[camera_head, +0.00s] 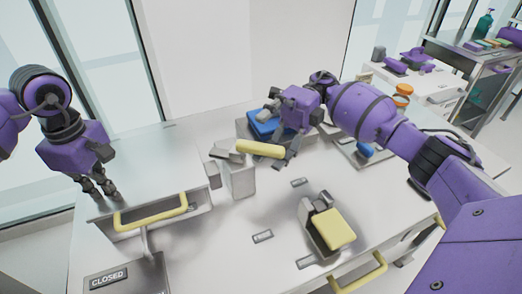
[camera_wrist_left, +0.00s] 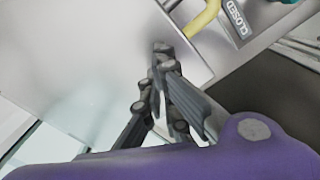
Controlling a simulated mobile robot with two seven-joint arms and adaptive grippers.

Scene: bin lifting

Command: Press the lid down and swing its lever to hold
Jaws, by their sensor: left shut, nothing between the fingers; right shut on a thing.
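A yellow-gripped lever (camera_head: 260,148) lies nearly level above a grey metal block (camera_head: 239,178) on the bench. My right gripper (camera_head: 289,152) is at the lever's right end and appears shut on it; its fingers partly cover the contact. My left gripper (camera_head: 105,192) is shut and empty over the left end of the bench, apart from the lever. In the left wrist view its fingertips (camera_wrist_left: 161,60) are close together with nothing between them. I cannot tell which part is the lid.
A yellow pad (camera_head: 333,228) on a grey bracket stands at the bench's front middle. Yellow handles (camera_head: 150,212) (camera_head: 366,274) are at the front edge. A CLOSED plate (camera_head: 107,276) is lower left. A blue item (camera_head: 263,124) sits behind the lever. The left bench top is clear.

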